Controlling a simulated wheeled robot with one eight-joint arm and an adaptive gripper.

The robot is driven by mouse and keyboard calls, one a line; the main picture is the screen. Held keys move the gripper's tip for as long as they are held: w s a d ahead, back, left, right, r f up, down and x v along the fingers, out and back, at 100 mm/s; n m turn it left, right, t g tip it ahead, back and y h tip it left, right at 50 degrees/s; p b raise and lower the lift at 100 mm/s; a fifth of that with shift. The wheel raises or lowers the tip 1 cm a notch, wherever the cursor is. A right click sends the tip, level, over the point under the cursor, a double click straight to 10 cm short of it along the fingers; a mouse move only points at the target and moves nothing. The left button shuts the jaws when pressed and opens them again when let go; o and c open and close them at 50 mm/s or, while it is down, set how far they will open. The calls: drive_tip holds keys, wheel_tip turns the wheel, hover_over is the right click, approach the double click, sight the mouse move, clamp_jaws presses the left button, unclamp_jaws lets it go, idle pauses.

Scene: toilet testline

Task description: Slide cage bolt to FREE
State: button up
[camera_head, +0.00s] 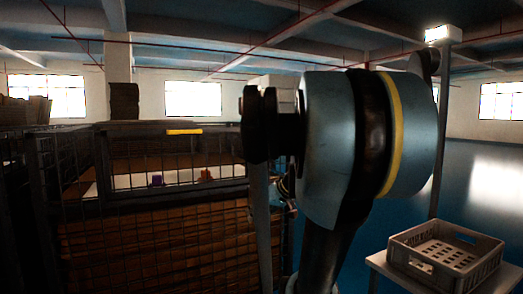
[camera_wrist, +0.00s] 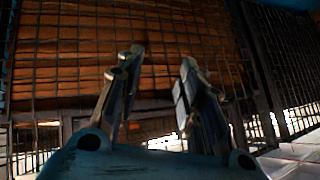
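A dark wire-mesh cage (camera_head: 150,245) fills the left half of the head view, with brown stacked material behind its mesh. A framed opening in its upper part shows a pale strip with a small purple item (camera_head: 157,180) and a small orange-brown item (camera_head: 206,175). I cannot tell which part is the bolt or whether it is at FREE. In the wrist view my gripper (camera_wrist: 158,70) is open and empty, its two fingers apart in front of the cage mesh (camera_wrist: 70,75). No contact with the cage shows. In the head view my arm hides much of the cage's right side.
A yellow strip (camera_head: 184,131) sits on the cage's top bar. A grey plastic crate (camera_head: 447,255) stands on a small table at the lower right. The blue floor (camera_head: 480,175) beyond it is clear. A grey post (camera_head: 442,120) with a lamp stands behind my arm.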

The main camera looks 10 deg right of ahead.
drive_tip(key=w+d+r+t+y, duration=0.1)
drive_tip(key=w+d+r+t, duration=0.1)
drive_tip(key=w+r, duration=0.5)
drive_tip(key=n+t+y, duration=0.1)
drive_tip(key=n+t, duration=0.1)
drive_tip(key=t, duration=0.6)
approach(262, 151)
drive_tip(key=s+d+r, duration=0.3)
drive_tip(key=s+d, duration=0.1)
drive_tip(key=s, duration=0.1)
drive_tip(key=x, duration=1.7)
drive_tip(key=shift+s+a+f, duration=0.1)
drive_tip(key=shift+a+f, duration=0.2)
drive_tip(key=shift+f, duration=0.1)
clamp_jaws()
